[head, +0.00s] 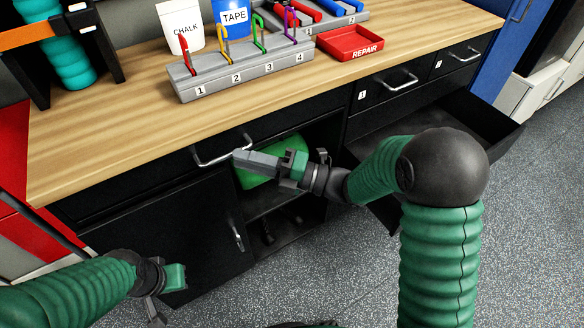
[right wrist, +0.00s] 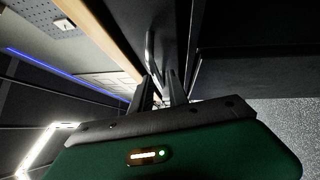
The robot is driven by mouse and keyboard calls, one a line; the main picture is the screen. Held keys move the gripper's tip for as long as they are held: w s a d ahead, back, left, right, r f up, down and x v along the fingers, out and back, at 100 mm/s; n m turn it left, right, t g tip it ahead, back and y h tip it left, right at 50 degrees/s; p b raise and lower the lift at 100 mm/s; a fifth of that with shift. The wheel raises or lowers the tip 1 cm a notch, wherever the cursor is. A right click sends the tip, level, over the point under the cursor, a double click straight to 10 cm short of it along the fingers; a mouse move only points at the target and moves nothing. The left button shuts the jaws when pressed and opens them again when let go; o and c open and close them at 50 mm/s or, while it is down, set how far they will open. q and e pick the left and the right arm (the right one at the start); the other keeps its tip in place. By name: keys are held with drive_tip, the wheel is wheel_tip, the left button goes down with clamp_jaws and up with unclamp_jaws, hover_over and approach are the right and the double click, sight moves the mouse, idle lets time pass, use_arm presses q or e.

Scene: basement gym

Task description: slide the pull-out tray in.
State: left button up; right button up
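A black pull-out tray (head: 497,132) stands out from the cabinet at the right of the head view, below the two numbered drawers. Part of it is hidden behind my right arm. My right gripper (head: 243,157) points left, its fingertips close to the right end of a metal bar handle (head: 215,160) on a drawer front. In the right wrist view, its fingers (right wrist: 162,88) are a little apart, with a bar handle (right wrist: 150,50) just beyond; contact is unclear. My left gripper (head: 158,308) is low at the left, away from the tray, its fingers partly cut off.
The wooden worktop (head: 110,140) holds a numbered hook rack (head: 240,75), cups and a red repair tray (head: 350,42). Below it, an open cabinet bay holds a green item (head: 250,178). Speckled floor (head: 330,280) lies clear in front.

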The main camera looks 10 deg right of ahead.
drive_tip(key=p+v, duration=0.1)
drive_tip(key=v, duration=1.1)
